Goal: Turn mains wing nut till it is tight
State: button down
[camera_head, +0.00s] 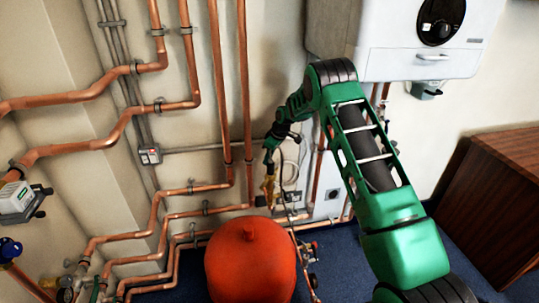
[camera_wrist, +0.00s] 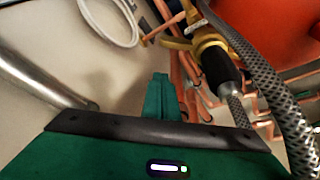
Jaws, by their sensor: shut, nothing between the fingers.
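My gripper (camera_wrist: 160,78) is shut and empty, its green fingers together in the wrist view. In the head view my gripper (camera_head: 268,163) points down just above a brass fitting (camera_head: 269,187). In the wrist view a yellow brass fitting (camera_wrist: 208,40) with a flat yellow wing to its left joins a black sleeve and a grey braided hose. It lies to the upper right of my fingertips, apart from them in the picture. This wing may be the mains wing nut; I cannot tell for certain. How tight it is cannot be seen.
A red-orange vessel (camera_head: 250,262) stands close below the fitting. Copper pipes (camera_head: 225,90) run along the wall. A white boiler (camera_head: 420,40) hangs at upper right, and a wooden cabinet (camera_head: 500,200) stands at right. A thick braided hose (camera_wrist: 268,85) passes close to my gripper's right.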

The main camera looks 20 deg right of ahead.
jog(key=shift+s+d+f, duration=0.15)
jog(key=shift+s+d, duration=0.5)
jog(key=shift+s, duration=0.05)
jog(key=shift+s+d+f, duration=0.1)
jog(key=shift+s+d, duration=0.5)
jog(key=shift+s, duration=0.05)
jog(key=shift+s+d+m, duration=0.6)
jog(key=shift+d+m, duration=0.05)
jog(key=shift+m, duration=0.15)
jog(key=shift+a, duration=0.1)
